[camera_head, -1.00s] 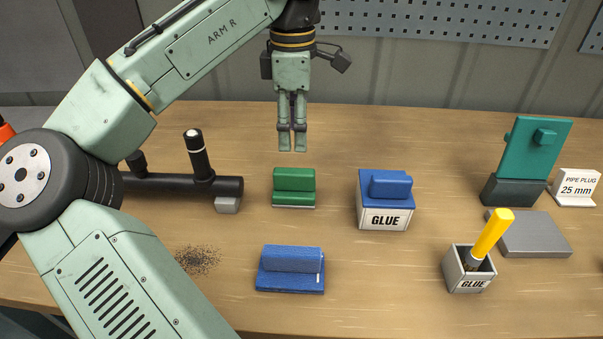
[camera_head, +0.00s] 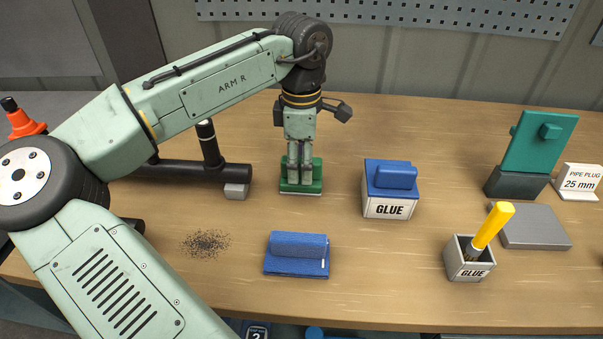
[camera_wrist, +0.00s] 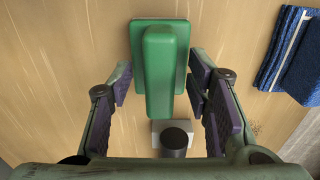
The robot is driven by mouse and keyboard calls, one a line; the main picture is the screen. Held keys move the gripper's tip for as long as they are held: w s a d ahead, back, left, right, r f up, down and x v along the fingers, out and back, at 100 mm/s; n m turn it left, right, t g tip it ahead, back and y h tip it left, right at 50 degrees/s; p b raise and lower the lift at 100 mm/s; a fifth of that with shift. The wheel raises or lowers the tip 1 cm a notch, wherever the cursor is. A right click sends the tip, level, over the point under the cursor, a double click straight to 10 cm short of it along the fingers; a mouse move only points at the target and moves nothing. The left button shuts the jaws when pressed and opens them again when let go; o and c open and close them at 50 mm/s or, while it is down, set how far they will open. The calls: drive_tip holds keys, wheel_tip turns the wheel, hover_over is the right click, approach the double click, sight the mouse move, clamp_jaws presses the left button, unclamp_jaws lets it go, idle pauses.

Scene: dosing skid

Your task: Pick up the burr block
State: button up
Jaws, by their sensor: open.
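A green block (camera_head: 315,180) with a raised ridge grip and a pale underside sits on the bench; I take it as the burr block, though it carries no readable label. My gripper (camera_head: 299,184) points straight down at it and hides much of it in the head view. In the wrist view the green block (camera_wrist: 158,68) lies between the two fingers of my open gripper (camera_wrist: 161,80), its ridge running lengthwise between them. A gap shows on each side of the ridge. The fingertips' height against the grip is hard to tell.
Right stand a GLUE box (camera_head: 390,208) with a blue-handled top, a brush pot (camera_head: 468,265) and a teal fixture (camera_head: 540,142).

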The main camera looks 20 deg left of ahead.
drive_tip(key=shift+c, duration=0.4)
clamp_jaws()
